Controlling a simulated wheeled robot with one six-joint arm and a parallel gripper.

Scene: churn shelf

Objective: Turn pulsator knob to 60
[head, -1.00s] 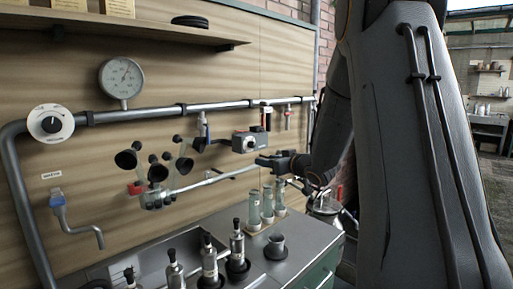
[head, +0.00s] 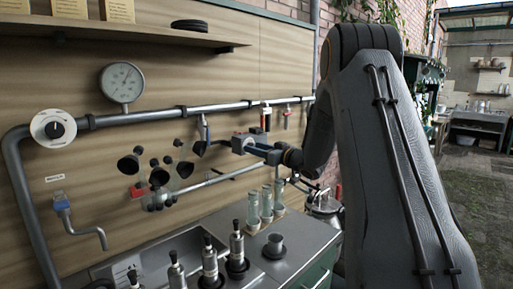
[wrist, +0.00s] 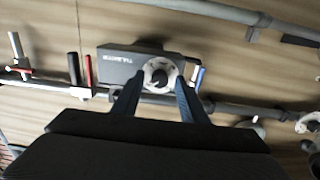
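The pulsator (wrist: 120,70) is a dark grey box with a label, mounted at the wall pipe. Its round pale dial carries a dark knob (wrist: 159,77) at the centre, seen in the wrist view. The dial's numbers are too small to read. My gripper (wrist: 159,80) is open, with one blue finger on each side of the knob in the picture. I cannot tell whether the fingers touch it. In the head view my gripper (head: 258,149) is right at the front of the pulsator (head: 238,142), and its fingers cover much of the dial.
The pipe (head: 160,113) runs along the wall with a gauge (head: 122,82) and a white dial (head: 53,128). A milking cluster (head: 158,175) hangs to the left. Glass tubes (head: 253,207) and metal cups stand on the counter (head: 295,254) below.

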